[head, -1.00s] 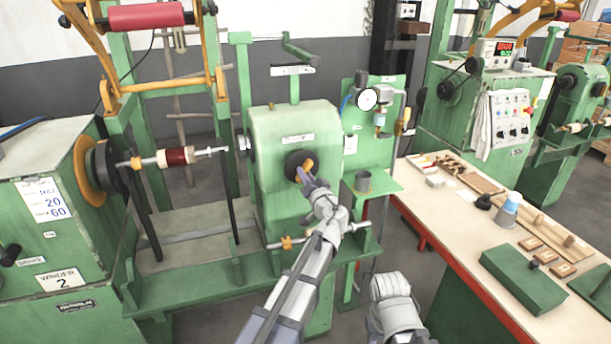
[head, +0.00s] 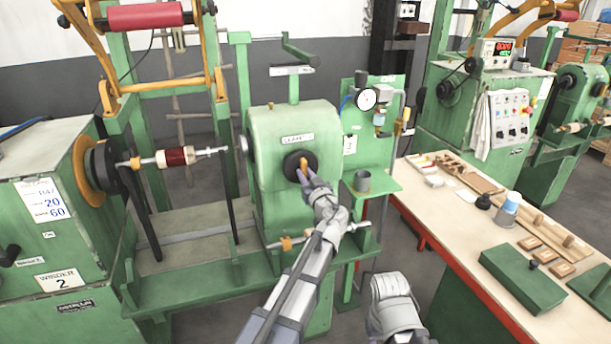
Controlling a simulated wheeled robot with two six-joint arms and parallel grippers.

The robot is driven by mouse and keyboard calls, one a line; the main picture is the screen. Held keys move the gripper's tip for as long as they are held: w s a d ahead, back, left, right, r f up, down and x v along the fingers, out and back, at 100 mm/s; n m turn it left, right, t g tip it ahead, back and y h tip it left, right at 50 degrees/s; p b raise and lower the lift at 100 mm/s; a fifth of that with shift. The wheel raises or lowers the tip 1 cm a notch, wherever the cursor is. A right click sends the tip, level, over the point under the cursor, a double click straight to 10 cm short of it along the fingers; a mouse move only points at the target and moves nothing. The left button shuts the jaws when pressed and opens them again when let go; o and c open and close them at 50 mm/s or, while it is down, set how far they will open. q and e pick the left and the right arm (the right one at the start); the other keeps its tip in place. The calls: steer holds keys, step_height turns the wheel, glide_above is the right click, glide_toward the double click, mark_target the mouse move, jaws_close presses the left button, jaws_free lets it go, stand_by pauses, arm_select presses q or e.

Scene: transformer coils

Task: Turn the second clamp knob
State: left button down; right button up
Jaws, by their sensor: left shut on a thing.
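The fingers hide the bar's lower part.
A spindle with a dark red coil (head: 177,156) is left of the housing. The workbench (head: 465,238) at right holds wooden parts, a blue-and-white cup (head: 507,210) and a green box (head: 522,278).

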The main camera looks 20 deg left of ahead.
stand_by(0.4)
arm_select(q)
steer(key=c, duration=0.8)
jaws_free()
steer(key=shift+o, duration=0.2)
steer(key=v, duration=0.7)
steer(key=shift+s+d, duration=0.25)
steer(key=shift+s, duration=0.1)
steer(key=s+d+f+m+g+h+p, duration=0.1)
steer(key=s+f+m+g+h+p, duration=0.2)
steer(key=s+f+g, duration=0.75)
steer(key=s+d+f+m+g+h, duration=0.1)
steer(key=s+d+f+m+h, duration=0.1)
steer(key=s, duration=0.4)
steer(key=s+d+f+m+g+h+p, duration=0.1)
steer(key=s+d+f+m+g+h, duration=0.1)
steer(key=s+d, duration=0.3)
steer(key=s+d+f+m+g+h, duration=0.1)
steer(key=s+d+f+m, duration=0.2)
steer(key=s, duration=0.5)
steer(key=shift+d+m+g+h, duration=0.3)
steer(key=shift+d+g+h, duration=0.05)
steer(key=shift+d+h, duration=0.1)
